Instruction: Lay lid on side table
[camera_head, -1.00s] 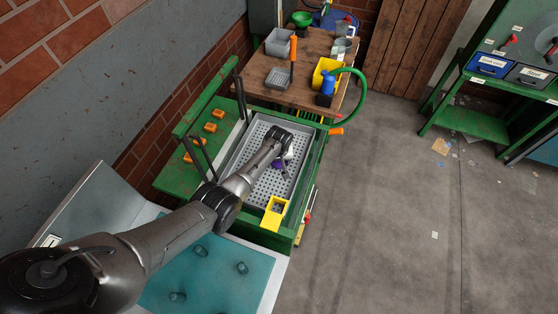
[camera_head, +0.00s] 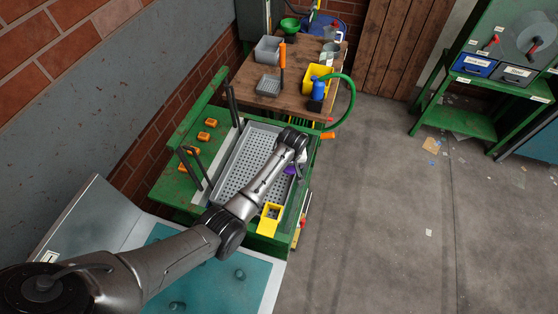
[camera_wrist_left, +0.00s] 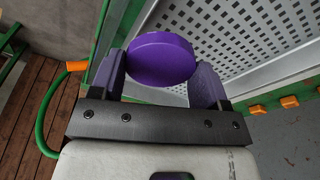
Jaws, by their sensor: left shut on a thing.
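My left gripper (camera_head: 293,170) is over the right edge of the grey perforated tray (camera_head: 240,170) on the green bench. In the left wrist view my left gripper (camera_wrist_left: 160,75) is shut on a purple round lid (camera_wrist_left: 162,58), which sits between its two fingers. In the head view the lid (camera_head: 291,170) is a small purple patch, mostly hidden by the wrist. The wooden table (camera_head: 298,82) stands beyond the bench, apart from the lid. My right gripper is not in view.
The wooden table carries grey bins (camera_head: 268,86), an upright orange-handled tool (camera_head: 282,60), a yellow bin (camera_head: 319,74), a blue bottle (camera_head: 318,90) and a green bowl (camera_head: 290,25). A green hose (camera_head: 352,100) curves at its right side. A yellow box (camera_head: 269,218) sits at the tray's near end.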

